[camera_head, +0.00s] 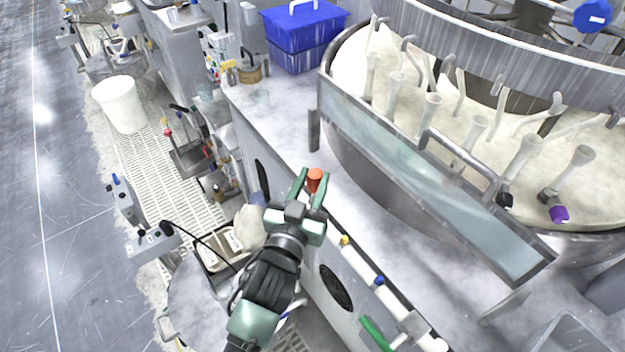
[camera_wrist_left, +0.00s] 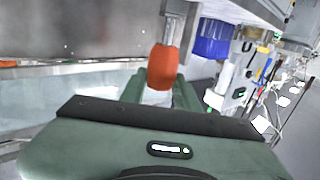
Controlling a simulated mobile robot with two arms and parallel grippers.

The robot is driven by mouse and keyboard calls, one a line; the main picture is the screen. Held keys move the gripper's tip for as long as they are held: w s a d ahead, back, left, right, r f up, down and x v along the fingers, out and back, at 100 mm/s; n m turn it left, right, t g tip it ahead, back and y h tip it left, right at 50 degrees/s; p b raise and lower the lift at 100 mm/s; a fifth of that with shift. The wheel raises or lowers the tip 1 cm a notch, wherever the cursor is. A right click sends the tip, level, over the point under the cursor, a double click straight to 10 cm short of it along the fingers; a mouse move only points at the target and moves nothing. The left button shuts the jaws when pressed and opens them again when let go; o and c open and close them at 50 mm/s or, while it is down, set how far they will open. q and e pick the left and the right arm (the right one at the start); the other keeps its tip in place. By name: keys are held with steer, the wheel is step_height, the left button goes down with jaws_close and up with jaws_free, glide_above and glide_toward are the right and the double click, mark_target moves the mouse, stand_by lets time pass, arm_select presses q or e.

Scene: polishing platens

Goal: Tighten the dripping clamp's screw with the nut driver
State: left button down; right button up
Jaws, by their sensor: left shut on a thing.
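My left gripper (camera_head: 312,187) is over the front edge of the bench, left of the big round machine. It is shut on an orange-handled tool, which I take to be the nut driver (camera_head: 315,178). My right gripper is not in view.
The round polishing machine (camera_head: 362,160) with its glass front panel (camera_head: 430,175) is right of the gripper. A grey post (camera_head: 313,130) stands just beyond it. A blue bin (camera_head: 300,35) sits at the back. A white pipe (camera_head: 362,262) runs along the bench front. Bare bench lies behind the post.

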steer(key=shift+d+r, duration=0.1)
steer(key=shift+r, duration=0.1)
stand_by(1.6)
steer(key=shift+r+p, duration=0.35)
steer(key=shift+p, duration=0.2)
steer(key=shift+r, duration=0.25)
stand_by(2.1)
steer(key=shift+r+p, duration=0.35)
steer(key=shift+p, duration=0.25)
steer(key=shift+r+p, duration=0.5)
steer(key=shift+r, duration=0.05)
stand_by(1.2)
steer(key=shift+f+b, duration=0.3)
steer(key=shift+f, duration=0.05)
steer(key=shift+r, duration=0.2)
